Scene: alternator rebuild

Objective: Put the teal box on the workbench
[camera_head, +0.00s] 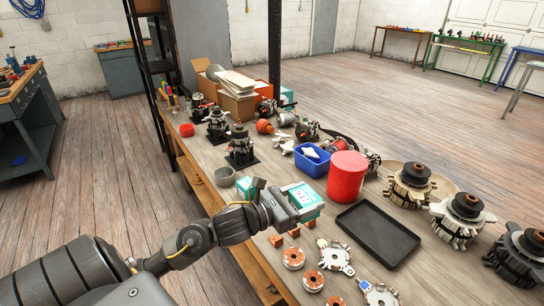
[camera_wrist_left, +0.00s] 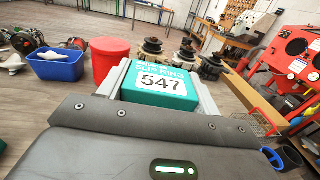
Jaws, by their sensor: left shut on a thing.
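My left gripper (camera_head: 297,205) is shut on a teal box (camera_head: 307,193) with a white label. In the left wrist view the box (camera_wrist_left: 160,98) sits between the two fingers, and its label reads "SLIP RING 547". In the head view the held box appears over the workbench (camera_head: 215,155), left of the black tray. I cannot tell whether its underside touches the bench top. Another teal box (camera_head: 246,188) stands on the bench just behind my left wrist, partly hidden. My right gripper is in neither view.
A black tray (camera_head: 378,233), a red canister (camera_head: 346,176) and a blue bin (camera_head: 311,162) are close to the held box. Copper-wound rings (camera_head: 293,258) and small brown blocks lie nearer. Stator assemblies (camera_head: 412,186) stand at right. Bare bench shows left of the blue bin.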

